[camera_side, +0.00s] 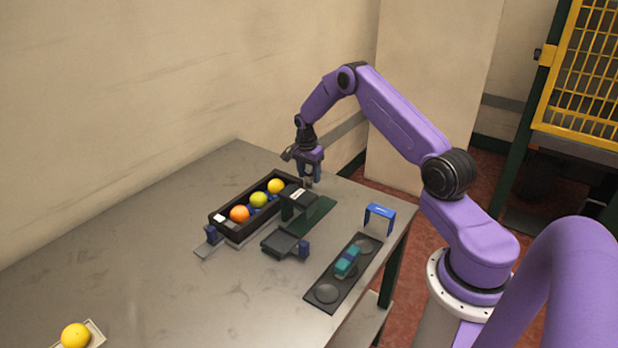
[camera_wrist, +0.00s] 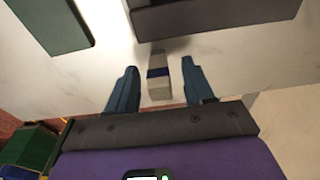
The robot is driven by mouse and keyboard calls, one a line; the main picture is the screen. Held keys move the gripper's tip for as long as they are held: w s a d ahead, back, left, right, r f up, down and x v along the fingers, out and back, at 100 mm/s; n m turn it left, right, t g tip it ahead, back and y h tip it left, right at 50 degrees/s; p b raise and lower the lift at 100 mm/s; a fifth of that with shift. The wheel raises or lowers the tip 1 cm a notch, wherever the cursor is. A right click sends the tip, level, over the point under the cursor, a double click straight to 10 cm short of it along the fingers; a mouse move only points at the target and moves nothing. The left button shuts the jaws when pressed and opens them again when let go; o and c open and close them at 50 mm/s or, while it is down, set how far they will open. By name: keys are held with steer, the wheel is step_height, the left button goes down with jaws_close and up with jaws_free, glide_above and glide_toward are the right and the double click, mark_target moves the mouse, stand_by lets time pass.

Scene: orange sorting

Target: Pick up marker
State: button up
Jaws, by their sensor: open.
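A short grey-white block with a dark blue band (camera_wrist: 158,72), which looks like the marker, stands out between my fingers in the wrist view. My gripper (camera_wrist: 159,64) is open, with one blue finger on each side of it and a visible gap to both. In the side view my gripper (camera_side: 311,181) points down over the far right part of the table, behind the black orange tray. The marker cannot be made out clearly there; the fingers and nearby fixtures hide it.
The black tray (camera_side: 223,228) holds several fruits. A dark fixture (camera_side: 298,200) on a green plate (camera_side: 318,217) stands close to my gripper. Nearer are a small black stand (camera_side: 284,243), a blue arch (camera_side: 380,212) and a dark strip (camera_side: 340,283) with a teal block (camera_side: 347,262). The table's left side is mostly clear.

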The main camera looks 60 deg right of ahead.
steer(key=shift+f, duration=0.25)
jaws_close()
steer(key=shift+r, duration=0.15)
